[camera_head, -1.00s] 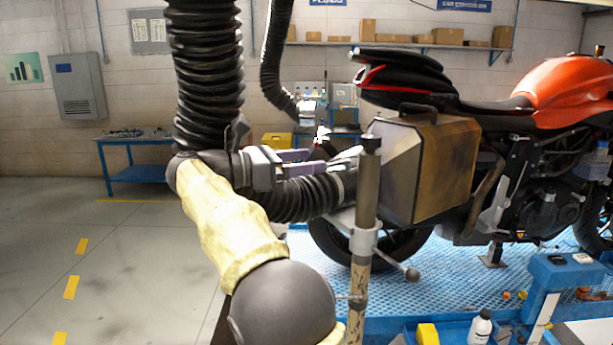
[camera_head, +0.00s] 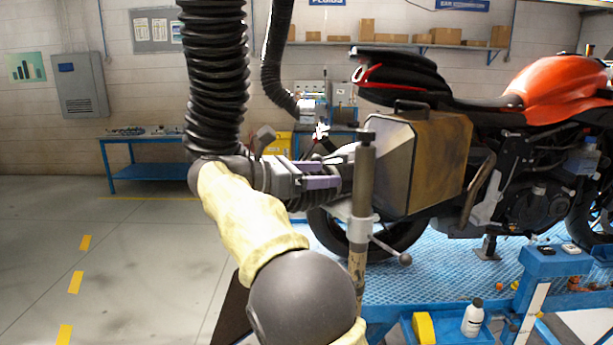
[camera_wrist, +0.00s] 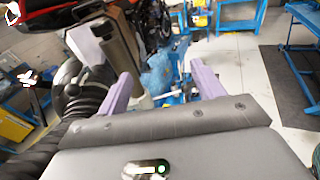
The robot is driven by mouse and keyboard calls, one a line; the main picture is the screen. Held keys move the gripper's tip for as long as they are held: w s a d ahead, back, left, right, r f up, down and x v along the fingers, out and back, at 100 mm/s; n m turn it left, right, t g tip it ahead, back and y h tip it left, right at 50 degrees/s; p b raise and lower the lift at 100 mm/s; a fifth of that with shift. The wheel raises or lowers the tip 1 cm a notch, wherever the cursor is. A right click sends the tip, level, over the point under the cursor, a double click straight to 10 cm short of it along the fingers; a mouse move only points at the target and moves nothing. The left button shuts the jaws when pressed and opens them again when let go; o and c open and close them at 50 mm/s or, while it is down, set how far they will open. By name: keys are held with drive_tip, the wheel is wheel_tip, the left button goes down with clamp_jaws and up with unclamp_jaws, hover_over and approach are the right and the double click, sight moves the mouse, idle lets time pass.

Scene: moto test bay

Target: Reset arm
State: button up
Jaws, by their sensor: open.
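My gripper (camera_head: 328,173) is in the middle of the head view, with its two purple fingers pointing right, towards an upright brown post (camera_head: 362,200). In the wrist view my gripper (camera_wrist: 163,90) has its fingers spread apart, and nothing shows held between them. A dark ribbed hose (camera_head: 300,202) shows partly behind and below the fingers in the head view; its ends are hidden. Ribbed black parts (camera_wrist: 80,100) also show left of the fingers in the wrist view. I cannot tell whether the gripper touches the hose or the post.
An orange and black motorcycle (camera_head: 550,95) with a worn brown side case (camera_head: 440,160) stands on a blue lift (camera_head: 440,275) at the right. Another black hose (camera_head: 278,60) hangs behind. A blue table (camera_head: 150,187) stands at the back left. The floor at left is clear.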

drive_tip(key=s+d+f+m+g+y, duration=0.15)
drive_tip(key=d+f+y, duration=0.35)
drive_tip(key=f, duration=0.5)
drive_tip(key=s+d+f+m+g+y, duration=0.1)
drive_tip(key=s+d+f+m+y, duration=0.15)
drive_tip(key=d+f, duration=0.5)
drive_tip(key=s+f+m+g+y, duration=0.1)
drive_tip(key=s+f+m+y, duration=0.7)
drive_tip(key=s+f+m, duration=0.9)
drive_tip(key=s+m, duration=0.1)
drive_tip(key=s, duration=0.3)
drive_tip(key=shift+d+f, duration=0.35)
drive_tip(key=shift+f, duration=0.05)
drive_tip(key=shift+s+g, duration=0.1)
drive_tip(key=shift+g, duration=0.15)
